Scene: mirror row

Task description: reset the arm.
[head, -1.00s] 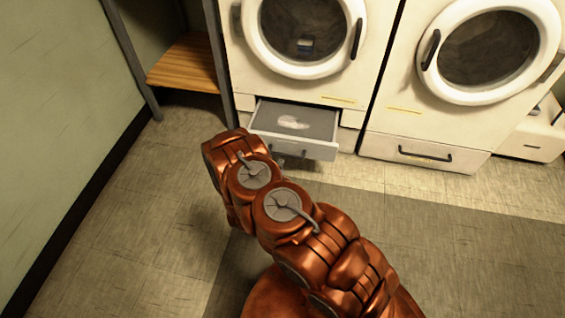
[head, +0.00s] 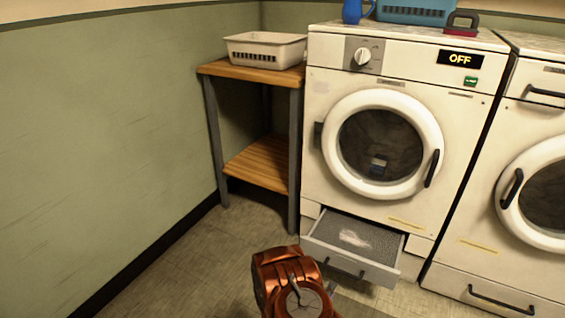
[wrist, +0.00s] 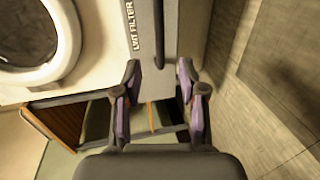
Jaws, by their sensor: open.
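My arm (head: 292,285) shows at the bottom of the head view, in front of the washer's open bottom drawer (head: 378,272). My gripper itself is hidden there. In the wrist view my gripper (wrist: 158,88) has its two fingers spread apart with nothing held between them. The drawer front, its dark bar handle (wrist: 158,35) and a "LINT FILTER" label (wrist: 131,28) lie just beyond the fingertips. The handle looks clear of the fingers. A pale patch of lint (head: 353,238) lies on the grey mesh in the drawer.
The washer (head: 320,175) has its round door shut and an "OFF" display. A second machine (head: 500,215) stands at its right. A wooden shelf unit (head: 262,162) with a white basket (head: 265,50) stands left. Floor (head: 190,270) is free between the wall and my arm.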

